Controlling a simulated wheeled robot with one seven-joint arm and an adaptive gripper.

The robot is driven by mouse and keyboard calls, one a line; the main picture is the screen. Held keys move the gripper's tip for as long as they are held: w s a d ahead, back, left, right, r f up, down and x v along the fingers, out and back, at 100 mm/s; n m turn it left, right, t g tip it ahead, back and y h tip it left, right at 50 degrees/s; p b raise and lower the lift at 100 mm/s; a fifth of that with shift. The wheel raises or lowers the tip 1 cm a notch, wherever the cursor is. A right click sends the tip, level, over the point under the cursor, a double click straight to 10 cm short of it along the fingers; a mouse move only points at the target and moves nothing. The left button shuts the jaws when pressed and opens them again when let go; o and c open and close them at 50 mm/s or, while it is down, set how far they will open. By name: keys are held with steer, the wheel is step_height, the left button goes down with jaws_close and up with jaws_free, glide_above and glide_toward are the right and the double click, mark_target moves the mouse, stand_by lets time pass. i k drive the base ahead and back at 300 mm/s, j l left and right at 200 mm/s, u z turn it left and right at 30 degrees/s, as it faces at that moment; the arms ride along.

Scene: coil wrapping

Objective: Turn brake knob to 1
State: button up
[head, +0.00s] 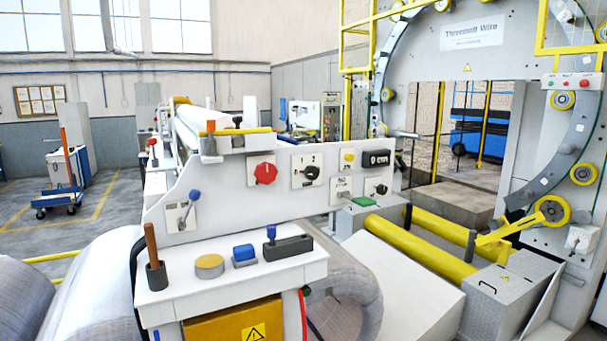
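A grey control panel (225,186) stands in the middle of the head view with several controls on it. A red knob (265,173) sits left of centre. Right of it is a black rotary knob (311,172) on a pale plate. Farther right are a small switch plate (340,189) and another black knob (378,190). A lever with a blue tip (190,205) is at the panel's left end. The labels are too small to read, so I cannot tell which is the brake knob or its setting. My gripper is not in view.
A white shelf (215,277) below the panel holds a brown-handled tool (153,255), a yellow tape roll (209,265), a blue block (243,252) and a dark block (288,247). Large coils (105,285) stand at the left. Yellow rollers (420,250) and a ring machine (480,65) are right.

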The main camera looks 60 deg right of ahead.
mark_target(312, 173)
steer(key=z, duration=1.65)
